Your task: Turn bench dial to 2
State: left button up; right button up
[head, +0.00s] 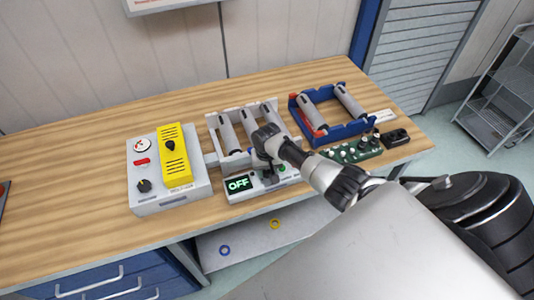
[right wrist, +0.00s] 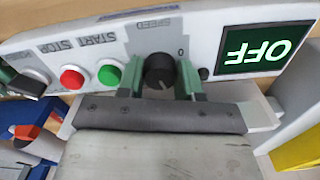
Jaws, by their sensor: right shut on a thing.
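The black bench dial (right wrist: 159,70) sits on a white control panel (right wrist: 215,25) under the word SPEED, with a 0 printed beside it. In the right wrist view, the green fingers of my right gripper (right wrist: 161,84) stand on either side of the dial and are shut on it. The panel's screen (right wrist: 265,48) reads OFF; it also shows lit green in the head view (head: 239,185). In the head view my right gripper (head: 269,168) reaches down over the panel and hides the dial. My left gripper is not in view.
A green START button (right wrist: 109,74) and red STOP button (right wrist: 72,78) are beside the dial. A grey box with a yellow cover (head: 175,155) stands left. A blue roller frame (head: 350,130) and green circuit board (head: 352,151) are right.

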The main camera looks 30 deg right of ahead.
jog(key=shift+w+m, duration=0.1)
jog(key=shift+m, duration=0.5)
jog(key=shift+r+m, duration=0.1)
jog(key=shift+m, duration=0.2)
jog(key=o, duration=0.9)
notch_tip(320, 180, up, 11)
jog(key=b, duration=0.1)
jog(key=shift+b, duration=0.4)
